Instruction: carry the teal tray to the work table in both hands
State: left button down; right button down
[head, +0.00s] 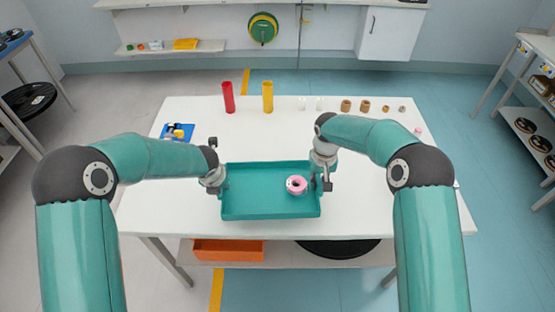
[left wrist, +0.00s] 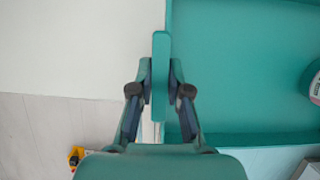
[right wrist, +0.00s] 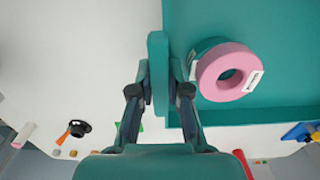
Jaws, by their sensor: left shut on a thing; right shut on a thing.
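The teal tray (head: 250,200) is level over the front part of the white work table (head: 400,215). I cannot tell whether it rests on the table or hangs just above it. A pink ring (head: 296,185) lies in its right half; in the right wrist view the pink ring (right wrist: 230,72) has a white label and a teal part beneath it. My left gripper (head: 218,182) is shut on the tray's left side. My right gripper (head: 325,178) is shut on its right side. In both wrist views the jaws close around an upright teal piece at the tray's edge.
A red tube (head: 228,97) and a yellow tube (head: 267,97) stand at the table's back, with several small spools to their right. A blue tray (head: 178,132) with small parts is at the back left. An orange bin (head: 228,251) sits on the lower shelf.

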aim_at(284, 150)
jog(key=z, duration=0.15)
jog(key=i, duration=0.85)
jog(key=u, duration=0.05)
